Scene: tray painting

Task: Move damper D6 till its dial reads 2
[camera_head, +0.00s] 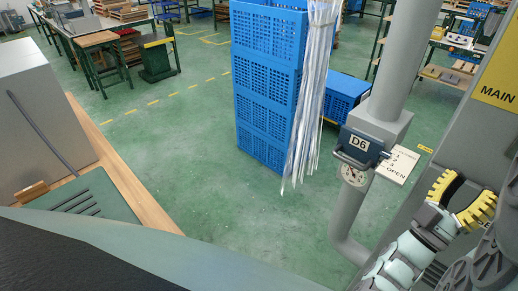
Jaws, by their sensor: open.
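Damper D6 (368,143) is a dark blue-grey block with a white D6 label, fixed on a grey pipe right of centre. A round white dial (353,175) hangs just below it; its needle is too small to read. A pale scale plate (398,165) sticks out to the right, with small numbers and OPEN at its lower end. A grey bar spans the block's front, above the dial. My gripper (464,197), with yellow and black fingers, is at the lower right, open and apart from the damper. Nothing shows between its fingers.
The grey pipe (345,217) bends below the damper. A large grey duct with a yellow MAIN sign (498,80) stands at the right. Stacked blue crates (268,90) with hanging pale strips (311,100) stand left of the pipe. Green floor (200,155) is open at centre left.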

